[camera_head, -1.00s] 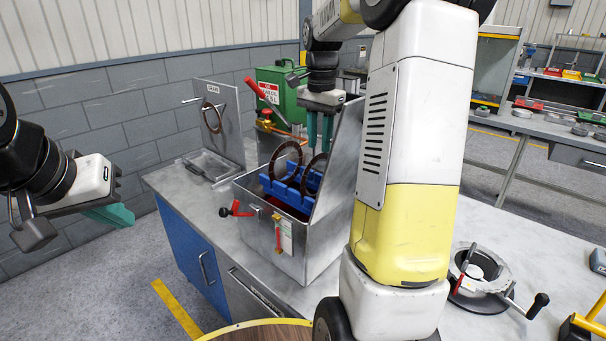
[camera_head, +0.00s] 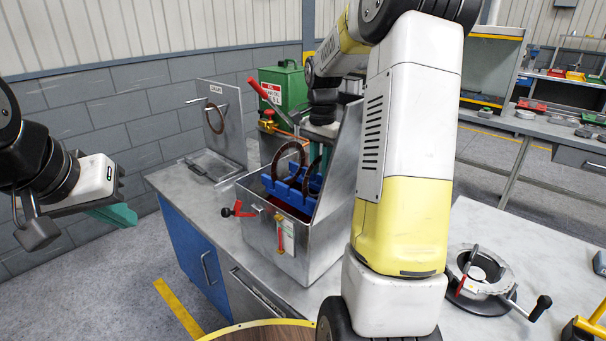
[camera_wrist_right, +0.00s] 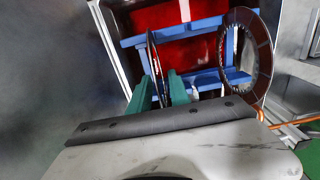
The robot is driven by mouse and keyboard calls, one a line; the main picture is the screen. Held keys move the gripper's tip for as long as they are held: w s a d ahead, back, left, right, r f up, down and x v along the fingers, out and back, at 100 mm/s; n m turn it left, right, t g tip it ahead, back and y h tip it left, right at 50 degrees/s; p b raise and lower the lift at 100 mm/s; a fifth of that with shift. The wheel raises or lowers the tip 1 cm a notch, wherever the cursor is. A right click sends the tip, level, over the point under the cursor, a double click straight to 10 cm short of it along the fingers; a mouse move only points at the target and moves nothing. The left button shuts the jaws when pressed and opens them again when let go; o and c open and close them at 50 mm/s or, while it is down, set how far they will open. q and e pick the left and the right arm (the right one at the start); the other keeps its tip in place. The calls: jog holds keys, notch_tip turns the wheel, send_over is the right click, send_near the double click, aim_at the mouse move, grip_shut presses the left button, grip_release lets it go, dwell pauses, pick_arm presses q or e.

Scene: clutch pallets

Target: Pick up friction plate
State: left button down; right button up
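Two brown ring-shaped friction plates stand upright in a blue rack (camera_head: 285,190) inside a grey metal tank (camera_head: 262,225). The nearer friction plate (camera_head: 281,160) shows clearly in the head view; the other is mostly hidden by the tank's raised wall. In the right wrist view one plate (camera_wrist_right: 153,58) is seen nearly edge-on, the other (camera_wrist_right: 262,55) at an angle to the right. My right gripper (camera_wrist_right: 160,84) points down into the tank, its green fingers apart on either side of the edge-on plate; contact is not clear. My left gripper (camera_head: 118,215) hangs empty at left, its finger gap unclear.
Another ring (camera_head: 216,119) hangs on an upright metal stand (camera_head: 228,100) behind the tank. A green canister (camera_head: 285,86) and a red lever (camera_head: 262,90) are near the tank. A round clamp fixture (camera_head: 480,275) stands on the bench at right. My right arm blocks the middle.

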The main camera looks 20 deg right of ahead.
grip_shut()
dwell(1.2)
